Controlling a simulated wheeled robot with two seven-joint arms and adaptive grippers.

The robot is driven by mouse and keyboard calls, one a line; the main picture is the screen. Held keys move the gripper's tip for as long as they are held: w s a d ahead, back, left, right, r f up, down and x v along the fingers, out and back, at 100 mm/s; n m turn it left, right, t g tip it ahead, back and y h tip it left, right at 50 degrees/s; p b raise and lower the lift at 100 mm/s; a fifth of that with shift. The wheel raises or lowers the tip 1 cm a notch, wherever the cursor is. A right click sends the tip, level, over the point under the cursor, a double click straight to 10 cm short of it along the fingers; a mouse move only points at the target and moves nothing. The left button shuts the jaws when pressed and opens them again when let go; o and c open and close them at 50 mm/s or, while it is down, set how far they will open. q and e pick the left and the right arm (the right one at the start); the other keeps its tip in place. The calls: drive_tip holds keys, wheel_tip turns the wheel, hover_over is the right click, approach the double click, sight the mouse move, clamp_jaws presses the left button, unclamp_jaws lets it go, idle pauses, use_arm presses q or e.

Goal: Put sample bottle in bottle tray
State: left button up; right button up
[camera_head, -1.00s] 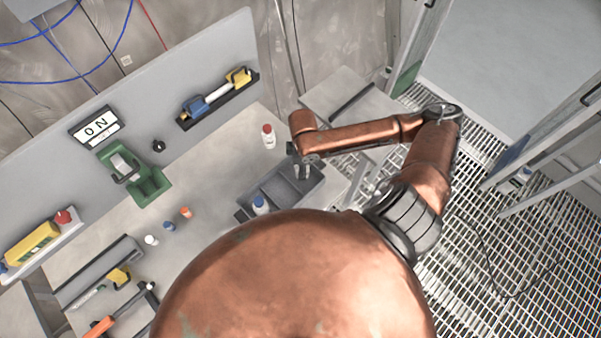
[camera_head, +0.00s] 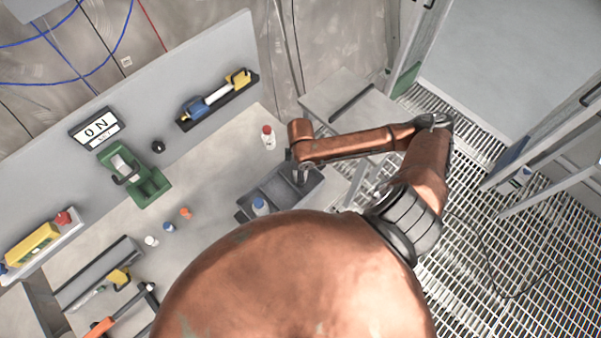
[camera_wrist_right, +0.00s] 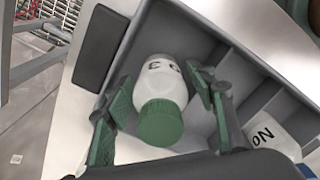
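A white sample bottle with a green cap (camera_wrist_right: 162,100) stands in an end compartment of the grey bottle tray (camera_wrist_right: 190,35) in the right wrist view, its cap toward the camera. My right gripper (camera_wrist_right: 160,105) has one finger on each side of it, with visible gaps, so it looks open around the bottle. In the head view the tray (camera_head: 245,213) lies on the bench and my right gripper (camera_head: 302,176) reaches down into its right end; the green-capped bottle is hidden there. My left gripper is out of view.
A red-capped bottle (camera_head: 268,138) stands on the bench behind the tray. Loose caps, including an orange one (camera_head: 185,213), lie left of it. A green stand (camera_head: 150,187) and a tool holder (camera_head: 100,270) are farther left. A back panel (camera_head: 200,70) borders the bench.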

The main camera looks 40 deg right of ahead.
drive_tip(key=shift+r, duration=0.1)
wheel_tip(320, 180, up, 12)
drive_tip(key=shift+r+p, duration=0.1)
drive_tip(key=shift+p, duration=0.2)
idle(0.4)
